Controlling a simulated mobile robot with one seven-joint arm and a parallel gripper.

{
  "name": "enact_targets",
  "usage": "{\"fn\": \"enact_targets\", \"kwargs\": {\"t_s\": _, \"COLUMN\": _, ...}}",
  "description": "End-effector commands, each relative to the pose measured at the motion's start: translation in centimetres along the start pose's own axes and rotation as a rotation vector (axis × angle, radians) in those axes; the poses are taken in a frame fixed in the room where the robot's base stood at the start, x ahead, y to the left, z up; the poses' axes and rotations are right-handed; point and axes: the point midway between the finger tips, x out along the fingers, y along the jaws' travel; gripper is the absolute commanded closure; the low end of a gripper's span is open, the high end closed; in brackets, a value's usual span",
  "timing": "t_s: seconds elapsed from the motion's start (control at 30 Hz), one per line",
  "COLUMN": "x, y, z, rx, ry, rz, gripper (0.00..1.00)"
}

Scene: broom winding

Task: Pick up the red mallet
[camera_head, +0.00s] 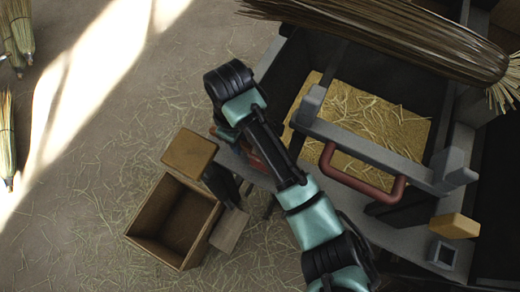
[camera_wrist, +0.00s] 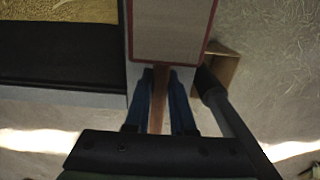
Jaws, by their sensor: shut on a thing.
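In the wrist view, the mallet's head (camera_wrist: 172,30) shows a pale grey face with a red rim at the top centre. Its brown wooden handle (camera_wrist: 159,105) runs down between the two blue fingers of my gripper (camera_wrist: 161,76). The fingers are shut on the handle, just below the head. In the head view, a small strip of red (camera_head: 258,152) shows beside my arm near the grey bench edge; most of the mallet is hidden under the arm there. Whether it touches the bench cannot be told.
An open wooden box (camera_head: 150,222) stands on the straw-strewn floor, left of my arm. A wooden block (camera_head: 190,152) and a dark handle lie by it. A bench frame with a straw bed (camera_head: 385,128) and a red handle (camera_head: 358,183) is on the right. A large broom (camera_head: 400,35) lies across the top.

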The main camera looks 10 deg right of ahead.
Motion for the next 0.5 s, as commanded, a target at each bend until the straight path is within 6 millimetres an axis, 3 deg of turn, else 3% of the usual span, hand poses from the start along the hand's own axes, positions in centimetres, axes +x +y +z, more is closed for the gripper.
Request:
{"fn": "enact_targets", "kwargs": {"t_s": 0.27, "x": -0.2, "y": 0.0, "z": 0.0, "rx": 0.000, "ry": 0.000, "rz": 0.000, "gripper": 1.00}}
{"fn": "enact_targets", "kwargs": {"t_s": 0.5, "x": -1.6, "y": 0.0, "z": 0.0, "rx": 0.000, "ry": 0.000, "rz": 0.000, "gripper": 1.00}}
